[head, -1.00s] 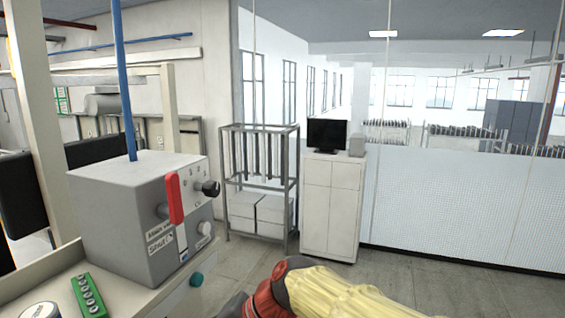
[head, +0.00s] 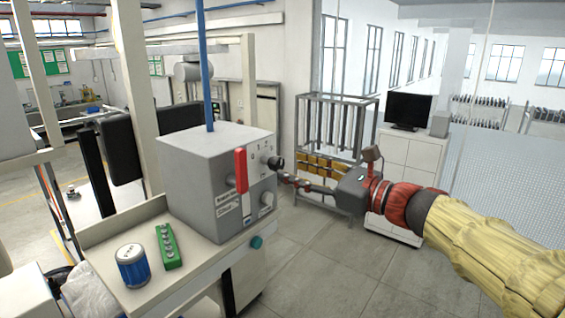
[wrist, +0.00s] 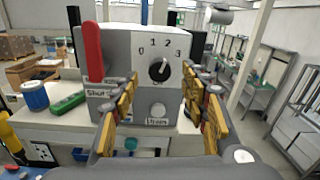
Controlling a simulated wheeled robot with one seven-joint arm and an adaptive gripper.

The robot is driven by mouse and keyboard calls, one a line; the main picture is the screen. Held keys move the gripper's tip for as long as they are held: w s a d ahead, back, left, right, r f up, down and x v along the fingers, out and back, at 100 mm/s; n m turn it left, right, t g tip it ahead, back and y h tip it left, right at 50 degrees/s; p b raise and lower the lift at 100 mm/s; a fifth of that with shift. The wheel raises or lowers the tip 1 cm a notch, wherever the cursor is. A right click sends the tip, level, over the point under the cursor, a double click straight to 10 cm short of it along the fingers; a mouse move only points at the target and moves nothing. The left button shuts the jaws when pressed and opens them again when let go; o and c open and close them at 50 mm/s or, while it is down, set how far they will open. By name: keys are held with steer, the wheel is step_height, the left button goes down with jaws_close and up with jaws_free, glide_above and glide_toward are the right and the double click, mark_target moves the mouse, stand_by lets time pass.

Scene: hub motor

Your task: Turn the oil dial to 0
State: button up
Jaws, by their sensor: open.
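The grey box (head: 200,170) stands on the bench in the head view. On its front is a black dial (head: 275,163), which also shows in the wrist view (wrist: 158,70) under the numbers 0, 1, 2 and 3. Its white mark seems to point up and slightly right, near 2. My gripper (head: 287,178) reaches in from the right, its tips close to the dial. In the wrist view, my gripper (wrist: 160,88) is open, its yellow fingers on either side of the dial and lower. I cannot tell whether they touch anything.
A red lever (head: 241,171) stands upright left of the dial. A pale knob (wrist: 157,110) sits below the dial. A metal rack (head: 335,120) and white cabinet (head: 395,160) stand behind.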

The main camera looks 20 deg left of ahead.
mark_target(280, 164)
steer(key=p+x, duration=0.1)
steer(key=x, duration=0.5)
steer(key=shift+s+d, duration=0.1)
steer(key=shift+c, duration=1.4)
steer(key=c, duration=0.7)
steer(key=shift+c, duration=0.9)
